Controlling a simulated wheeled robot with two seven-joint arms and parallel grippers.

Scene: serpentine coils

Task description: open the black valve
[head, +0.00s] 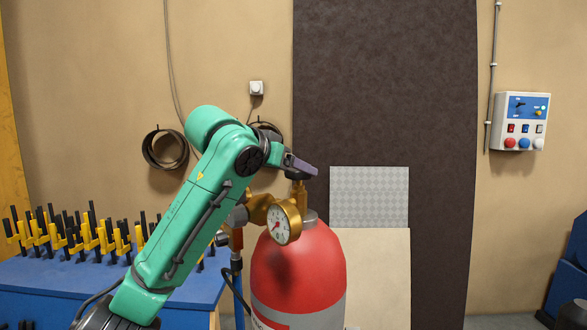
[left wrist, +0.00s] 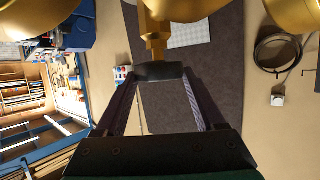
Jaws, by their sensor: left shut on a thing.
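The black valve (left wrist: 160,72) is a dark knob on a brass stem (left wrist: 153,40), seen in the left wrist view between my fingertips. My left gripper (head: 303,168) is shut on it at the top of the red gas cylinder (head: 300,262); the gripper also shows in the left wrist view (left wrist: 160,80). In the head view the gripper hides the knob, and the brass stem (head: 299,195) shows just below. A brass regulator with a round gauge (head: 282,224) sits beside the stem. My right gripper is not in view.
A blue table (head: 190,293) with several black and yellow clamps stands at the left. A hose (head: 237,285) hangs from the regulator. Light panels (head: 375,270) lean behind the cylinder. A control box (head: 520,121) hangs on the right wall.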

